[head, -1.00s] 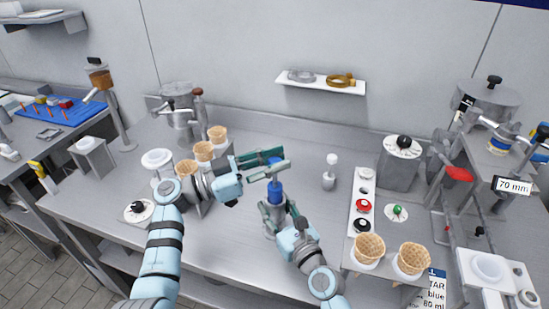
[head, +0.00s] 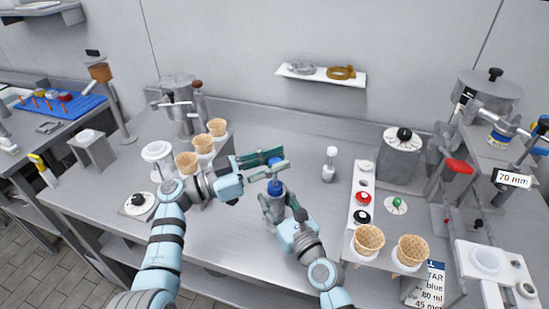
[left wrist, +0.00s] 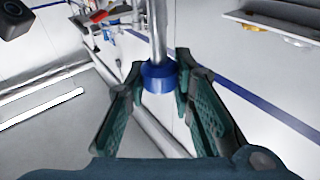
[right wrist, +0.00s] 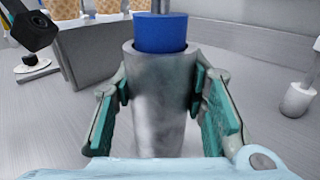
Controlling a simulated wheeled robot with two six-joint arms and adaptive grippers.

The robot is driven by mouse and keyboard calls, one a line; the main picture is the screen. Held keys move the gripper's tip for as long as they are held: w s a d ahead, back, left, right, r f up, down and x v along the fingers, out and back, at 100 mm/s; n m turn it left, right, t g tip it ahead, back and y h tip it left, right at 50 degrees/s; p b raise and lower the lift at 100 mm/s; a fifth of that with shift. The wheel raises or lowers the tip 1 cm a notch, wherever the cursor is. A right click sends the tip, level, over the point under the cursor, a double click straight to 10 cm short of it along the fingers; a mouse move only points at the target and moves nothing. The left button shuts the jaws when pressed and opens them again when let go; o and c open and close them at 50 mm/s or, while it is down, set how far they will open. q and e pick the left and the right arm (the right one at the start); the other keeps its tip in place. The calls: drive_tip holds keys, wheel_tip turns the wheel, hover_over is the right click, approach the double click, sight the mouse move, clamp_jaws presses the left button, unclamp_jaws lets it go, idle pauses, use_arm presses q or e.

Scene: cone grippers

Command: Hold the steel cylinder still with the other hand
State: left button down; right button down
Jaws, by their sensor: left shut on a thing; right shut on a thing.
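The steel cylinder (right wrist: 160,100) stands upright between the fingers of my right gripper (right wrist: 160,95), which is shut on it. The same gripper shows in the head view (head: 277,207) over the bench. A blue plunger (right wrist: 160,33) sits partly in the cylinder's open top, its upper part showing above the rim. A thin steel rod (left wrist: 158,30) rises from the plunger. My left gripper (head: 264,164) is directly above the cylinder, shut on the plunger. In the left wrist view the plunger's blue part (left wrist: 158,77) is between the fingertips; the exact contact is hard to see.
A white-capped bottle (head: 329,165) stands to the right on the bench (head: 315,225). Cones in a holder (head: 203,146) are left of my left gripper. More cones (head: 368,240) and a white button panel (head: 366,190) are at the right.

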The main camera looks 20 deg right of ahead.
sight(274, 185)
use_arm(q)
drive_tip(key=shift+f, duration=2.65)
drive_tip(key=c, duration=1.3)
unclamp_jaws()
drive_tip(key=s+a+f, duration=0.1)
drive_tip(key=a, duration=1.1)
drive_tip(key=shift+f, duration=0.35)
drive_tip(key=shift+d, duration=0.1)
use_arm(e)
drive_tip(key=c, duration=0.6)
unclamp_jaws()
drive_tip(key=shift+o, duration=0.6)
drive_tip(key=o, duration=0.5)
drive_tip(key=shift+c, duration=0.2)
